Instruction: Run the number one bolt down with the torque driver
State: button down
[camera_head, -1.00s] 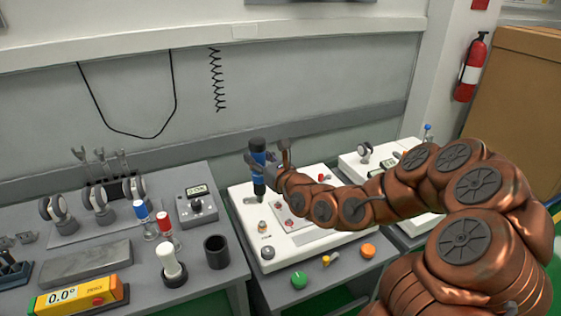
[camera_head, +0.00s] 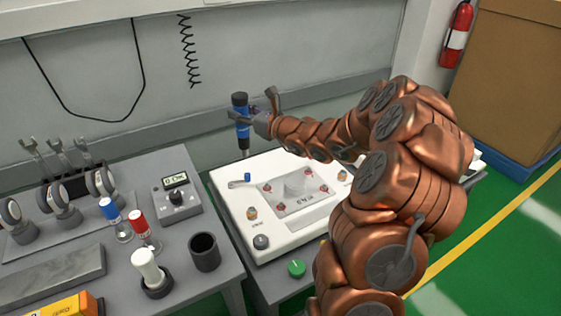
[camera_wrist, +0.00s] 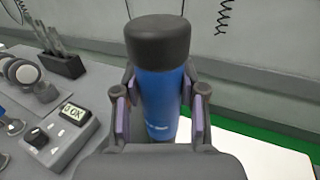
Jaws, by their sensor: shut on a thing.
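My gripper (camera_head: 262,121) is shut on the torque driver (camera_head: 241,118), a blue cylinder with a black cap and thin dark shaft. The driver is upright, and its tip appears against the rear edge of the white fixture (camera_head: 226,200), apparently raised clear of it. In the wrist view the driver (camera_wrist: 160,90) stands between both fingers (camera_wrist: 158,105). A pale plate (camera_head: 297,189) on the fixture carries several reddish bolts, one at its left rear (camera_head: 267,188). I cannot read which is number one.
A green button (camera_head: 296,269) is in front. On the left bench stand a torque tester (camera_head: 177,195), a black cup (camera_head: 204,251) and several tools. My arm hides the fixture's right side.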

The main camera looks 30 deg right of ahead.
jog(key=s+d+f+n+g+y+b, duration=0.1)
jog(key=s+d+f+n+y+b, duration=0.1)
jog(key=f, duration=0.4)
jog(key=s+d+f+n+g+y+b, duration=0.2)
jog(key=s+d+f+y, duration=0.1)
jog(key=s+d+f, duration=0.2)
notch_tip(320, 180, down, 2)
jog(key=shift+s+d+f+y, duration=0.1)
jog(key=shift+s+d+y, duration=0.3)
jog(key=shift+s, duration=0.45)
jog(key=shift+p, duration=0.55)
jog(key=shift+f+b, duration=0.6)
jog(key=shift+f, duration=2.3)
jog(key=shift+f+p, duration=0.5)
jog(key=shift+f, duration=0.15)
dwell(0.5)
